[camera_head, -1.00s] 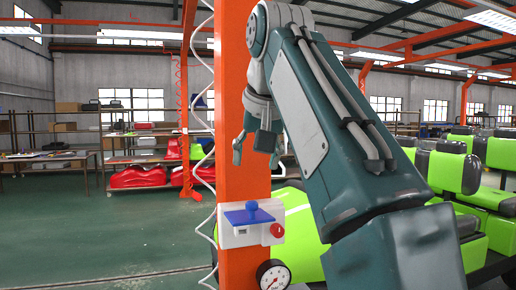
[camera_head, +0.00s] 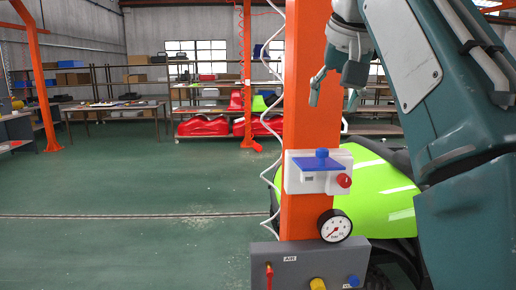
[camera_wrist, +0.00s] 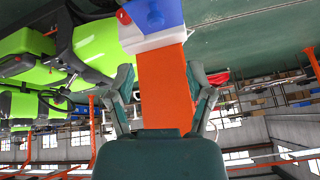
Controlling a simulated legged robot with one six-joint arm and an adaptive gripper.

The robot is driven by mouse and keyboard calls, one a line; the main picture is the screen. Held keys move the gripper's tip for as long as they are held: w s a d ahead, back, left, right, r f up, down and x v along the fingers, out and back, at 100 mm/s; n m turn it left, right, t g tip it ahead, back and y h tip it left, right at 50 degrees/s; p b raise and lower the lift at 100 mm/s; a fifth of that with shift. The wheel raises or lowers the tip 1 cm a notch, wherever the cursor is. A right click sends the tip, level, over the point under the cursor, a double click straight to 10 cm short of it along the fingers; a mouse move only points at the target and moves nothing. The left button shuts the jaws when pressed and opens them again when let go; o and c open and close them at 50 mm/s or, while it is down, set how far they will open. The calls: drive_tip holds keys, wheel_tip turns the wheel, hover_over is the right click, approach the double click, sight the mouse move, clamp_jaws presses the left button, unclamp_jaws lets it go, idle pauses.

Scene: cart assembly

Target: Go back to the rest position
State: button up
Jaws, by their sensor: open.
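My gripper (camera_head: 333,92) is raised beside the upper part of an orange post (camera_head: 311,118) in the head view. Its fingers are spread and nothing is between them that I can see held. In the wrist view, which is upside down, the open gripper (camera_wrist: 166,88) points toward the post (camera_wrist: 165,85). A white box with a blue cover and red button (camera_head: 319,172) is fixed on the post below the gripper. It also shows at the top of the wrist view (camera_wrist: 150,40). My arm fills the right side of the head view.
Below the box are a round gauge (camera_head: 334,226) and a grey panel (camera_head: 309,270) with red, yellow and blue fittings. A green cart (camera_head: 385,195) stands behind the post at right. Shelves, a table (camera_head: 112,107) and red bodies (camera_head: 203,126) are far back. The green floor at left is clear.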

drive_tip(key=s+f+n, duration=0.1)
drive_tip(key=s+f, duration=0.4)
drive_tip(key=f, duration=0.7)
drive_tip(key=s+f+n, duration=0.1)
drive_tip(key=s+f, duration=0.4)
drive_tip(key=f, duration=0.8)
drive_tip(key=s+f, duration=0.5)
drive_tip(key=f, duration=0.8)
drive_tip(key=shift+s+d+f+n, duration=0.15)
drive_tip(key=shift+s+f+n, duration=0.05)
drive_tip(key=shift+s+n, duration=0.2)
